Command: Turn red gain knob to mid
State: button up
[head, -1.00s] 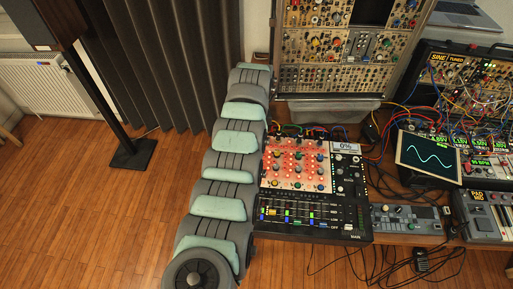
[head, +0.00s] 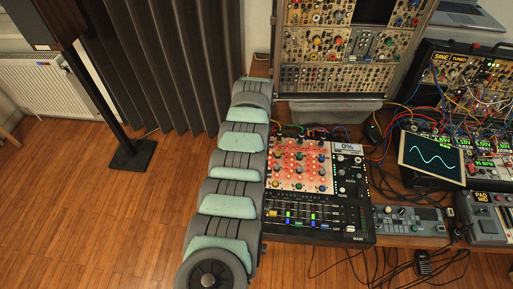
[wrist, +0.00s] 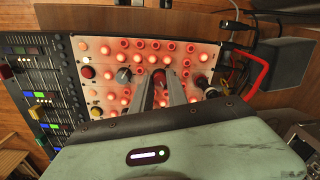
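The mixer (head: 342,214) has a pale panel of knobs lit red, and its small display (head: 347,147) reads 0%. In the wrist view, the knob panel (wrist: 100,45) lies below my gripper. A dark red knob (wrist: 158,76) sits between the tips of my two grey fingers (wrist: 160,82). The fingers stand apart, one each side of it; I cannot tell whether they touch it. A brighter red knob (wrist: 87,72) is farther left, with a grey knob (wrist: 123,74) between. My gripper is hidden in the head view.
Faders (head: 300,216) fill the mixer's front. A red cable (wrist: 262,72) loops at the panel's right in the wrist view. A modular synth rack (head: 345,78) stands behind. A tilted waveform screen (head: 432,160) and a grey device (head: 410,220) are to the right.

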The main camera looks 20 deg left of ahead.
grip_shut()
jog(key=shift+n, duration=0.4)
jog(key=n, duration=0.4)
jog(key=shift+f+n, duration=0.15)
jog(key=shift+n, duration=0.15)
jog(key=n+b, duration=0.2)
jog(key=n, duration=0.1)
jog(key=shift+w, duration=0.1)
jog(key=shift+n+b, duration=1)
jog(key=shift+n, duration=0.7)
